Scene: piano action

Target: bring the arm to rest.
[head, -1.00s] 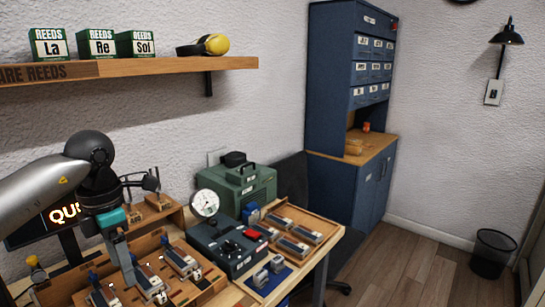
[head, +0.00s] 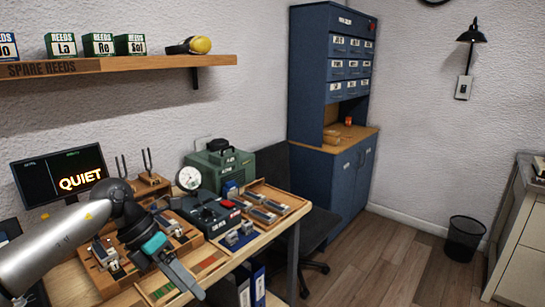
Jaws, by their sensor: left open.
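My left arm comes in from the left, low over the workbench (head: 80,282). Its gripper (head: 172,268) has a teal part and long grey fingers, and it points down and to the right near the bench's front edge. It is open, and I see nothing held in it. The gripper and wrist hide part of the wooden rack of keys (head: 182,233) behind them. I cannot tell how high the fingers are above the bench. My right gripper is not in view.
A gauge box (head: 208,214), a green case (head: 222,167) and a wooden tray (head: 290,198) stand on the bench's right part. A monitor (head: 62,175) stands behind my arm. Spare reed boxes sit on the shelf (head: 150,64). Floor (head: 370,255) is clear beyond the chair.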

